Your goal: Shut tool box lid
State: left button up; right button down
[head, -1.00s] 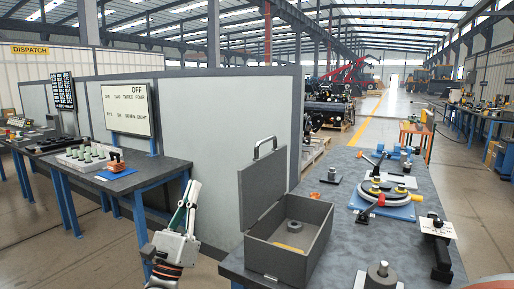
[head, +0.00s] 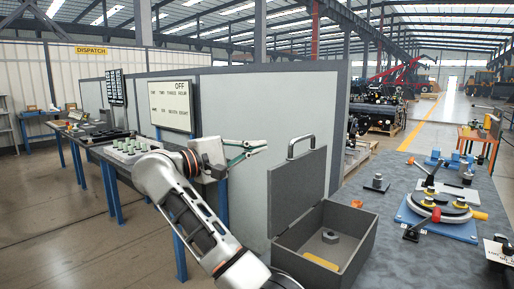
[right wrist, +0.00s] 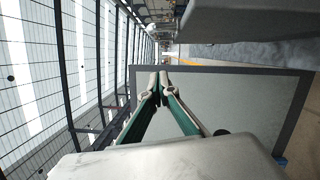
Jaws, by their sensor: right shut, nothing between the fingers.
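The grey tool box (head: 349,266) stands open on the table. A yellow piece and a grey nut-like part lie inside it. Its lid (head: 296,192) stands upright on the box's left side, with a handle (head: 301,146) on its top edge. My right gripper (head: 262,147) is shut and empty. In the head view it is left of the lid, near handle height, pointing right, with a small gap in the picture. Its closed green-sided fingers show in the right wrist view (right wrist: 162,80). My left gripper is out of view.
A grey partition (head: 240,110) stands behind the gripper and lid. A round fixture on a blue plate (head: 436,222) and a dark block with a post (head: 376,184) are right of the box. A sign board (head: 172,106) and another table are at left.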

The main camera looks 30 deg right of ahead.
pick_arm(q)
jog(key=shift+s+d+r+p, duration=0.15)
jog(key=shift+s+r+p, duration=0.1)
jog(key=shift+p, duration=0.55)
pick_arm(e)
jog(key=s+d+r, duration=0.1)
jog(key=s+d, duration=0.1)
jog(key=d, duration=0.6)
jog(key=shift+s+r, duration=0.15)
jog(key=shift+s, duration=0.2)
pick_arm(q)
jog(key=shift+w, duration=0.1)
